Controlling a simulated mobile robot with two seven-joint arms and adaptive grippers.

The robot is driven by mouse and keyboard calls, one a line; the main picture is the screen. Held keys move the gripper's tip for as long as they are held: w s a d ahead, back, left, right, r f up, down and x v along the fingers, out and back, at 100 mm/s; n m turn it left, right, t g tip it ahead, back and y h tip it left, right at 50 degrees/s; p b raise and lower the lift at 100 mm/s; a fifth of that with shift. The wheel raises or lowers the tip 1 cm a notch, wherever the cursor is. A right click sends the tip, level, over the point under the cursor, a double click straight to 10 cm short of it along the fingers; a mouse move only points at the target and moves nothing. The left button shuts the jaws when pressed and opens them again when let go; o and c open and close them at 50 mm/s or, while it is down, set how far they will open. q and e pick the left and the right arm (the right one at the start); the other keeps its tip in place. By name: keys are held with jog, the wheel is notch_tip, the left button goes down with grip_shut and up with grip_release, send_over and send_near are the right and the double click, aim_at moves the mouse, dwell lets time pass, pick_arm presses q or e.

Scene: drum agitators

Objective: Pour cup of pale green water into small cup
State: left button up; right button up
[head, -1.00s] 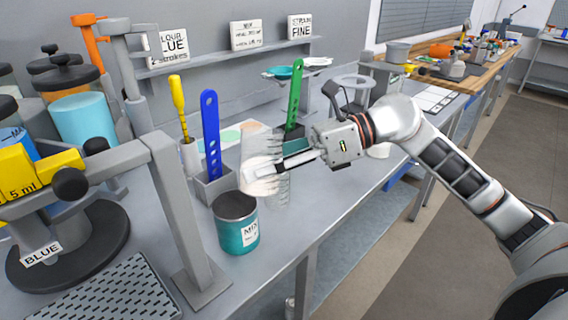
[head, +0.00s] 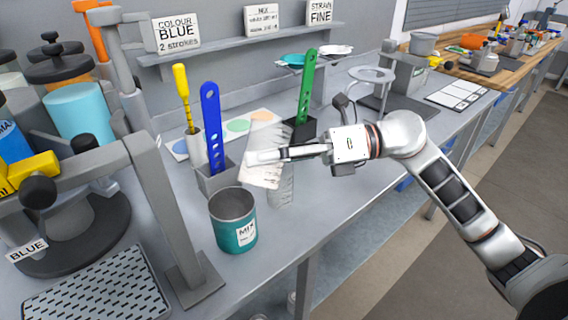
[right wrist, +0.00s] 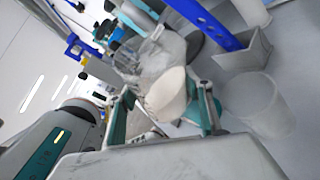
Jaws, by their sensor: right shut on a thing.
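My right gripper (head: 272,154) is shut on a clear cup (head: 263,172) above the bench and left of my wrist. The cup is tilted in the head view. In the right wrist view the held cup (right wrist: 166,94) is between the fingers and shows a pale, cloudy surface; no clear green shows. A translucent cup (right wrist: 262,105) also shows at the right of the right wrist view. I cannot tell whether liquid is flowing. My left gripper is not in view.
A teal MIX can (head: 234,232) stands near the bench's front edge. A grey holder (head: 217,180) with a blue strip stands behind it, and a green strip (head: 307,88) stands in a dark holder. The BLUE dispenser (head: 72,222) fills the left. Bare bench lies right of the cups.

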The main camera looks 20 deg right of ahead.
jog(key=shift+w, duration=0.15)
jog(key=shift+d, duration=0.1)
jog(key=shift+r+m+p, duration=0.2)
jog(key=shift+m+p, duration=0.1)
dwell(0.5)
jog(key=shift+y, duration=0.3)
